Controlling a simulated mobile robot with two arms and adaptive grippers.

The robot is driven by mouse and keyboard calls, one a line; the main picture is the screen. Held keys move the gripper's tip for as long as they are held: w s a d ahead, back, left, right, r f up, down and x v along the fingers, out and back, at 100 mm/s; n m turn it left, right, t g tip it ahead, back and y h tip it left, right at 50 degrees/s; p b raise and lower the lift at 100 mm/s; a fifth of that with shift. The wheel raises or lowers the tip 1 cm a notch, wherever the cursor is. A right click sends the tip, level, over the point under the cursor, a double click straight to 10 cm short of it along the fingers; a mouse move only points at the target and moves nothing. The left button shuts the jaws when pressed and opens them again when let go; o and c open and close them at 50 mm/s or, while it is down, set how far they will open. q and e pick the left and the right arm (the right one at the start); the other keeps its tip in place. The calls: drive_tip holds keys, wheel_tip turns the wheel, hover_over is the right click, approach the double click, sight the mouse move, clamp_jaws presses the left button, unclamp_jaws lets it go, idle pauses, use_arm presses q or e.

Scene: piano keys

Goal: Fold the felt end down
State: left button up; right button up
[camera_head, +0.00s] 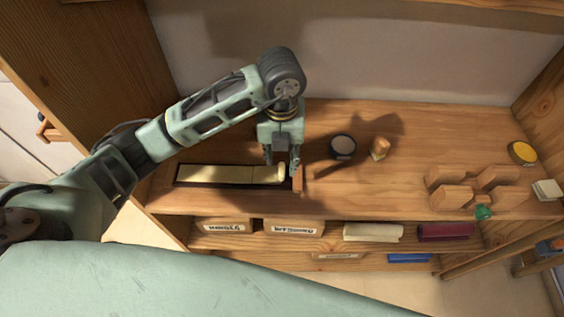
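A pale yellow felt strip (215,174) lies along a dark-edged base on the wooden bench at left of centre. Its right end (270,174) looks thicker and rounded, as if curled up. A small upright brown wooden piece (298,181) stands just right of that end. My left gripper (281,170) points down over the felt's right end, with its fingers apart. One fingertip is above the felt end and the other is close to the brown piece; I cannot tell whether either touches. My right gripper is not in view.
A dark round pot with a pale top (343,146) and a small wooden block (379,148) stand right of the gripper. Several wooden blocks (452,197), a green item (483,212) and a yellow tin (522,153) are further right. Labelled boxes (294,229) and cloth rolls (373,232) sit below.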

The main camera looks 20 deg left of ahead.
sight(281, 169)
use_arm(q)
wheel_tip(281, 169, down, 5)
drive_tip(key=shift+r+p, duration=0.1)
drive_tip(key=shift+p, duration=0.35)
clamp_jaws()
idle(0.3)
